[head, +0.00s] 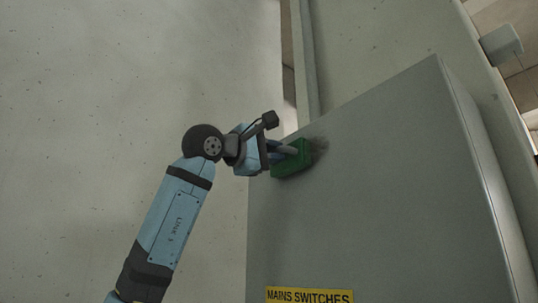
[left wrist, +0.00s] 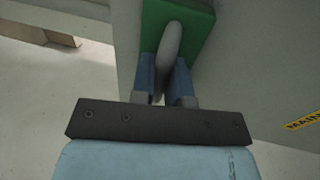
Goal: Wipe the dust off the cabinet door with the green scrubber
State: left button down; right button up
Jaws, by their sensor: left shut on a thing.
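My left gripper (head: 276,150) is shut on the light grey handle of the green scrubber (head: 292,162). In the left wrist view, the gripper (left wrist: 166,78) has its two blue fingers on either side of the handle, and the scrubber (left wrist: 198,30) lies beyond them. The scrubber is against or very close to the grey cabinet door (head: 370,210), near its upper left edge; I cannot tell whether it presses on it. A dark smudge of dust (head: 320,146) shows on the door just right of the scrubber. My right gripper is not in view.
A yellow "MAINS SWITCHES" label (head: 310,296) is on the lower door. A vertical pipe or trim (head: 306,60) runs behind the cabinet top. A grey fitting (head: 500,44) sticks out at the upper right.

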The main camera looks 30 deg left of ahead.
aim_at(301, 146)
pick_arm(q)
jog(key=shift+s+d, duration=0.45)
jog(key=shift+d, duration=0.6)
jog(key=shift+s+d, duration=0.4)
jog(key=shift+d, duration=0.7)
jog(key=shift+s+d, duration=0.45)
jog(key=shift+d, duration=0.6)
jog(key=shift+s+d+b, duration=0.25)
jog(key=shift+d+b, duration=0.1)
jog(key=shift+d, duration=0.25)
jog(key=shift+w+a, duration=0.2)
jog(key=shift+a, duration=0.25)
jog(key=shift+w+a, duration=0.2)
jog(key=shift+a, duration=0.25)
jog(key=shift+w+a+p, duration=0.3)
jog(key=shift+a+p, duration=0.1)
jog(key=shift+a, duration=0.3)
jog(key=shift+w+a, duration=0.35)
jog(key=shift+a, duration=0.55)
jog(key=shift+w+a, duration=0.4)
jog(key=shift+a, duration=0.5)
jog(key=shift+w+a, duration=0.35)
jog(key=shift+a, duration=0.55)
jog(key=w+a, duration=0.2)
jog(key=a, duration=0.4)
jog(key=shift+w+a, duration=0.2)
jog(key=shift+w, duration=0.1)
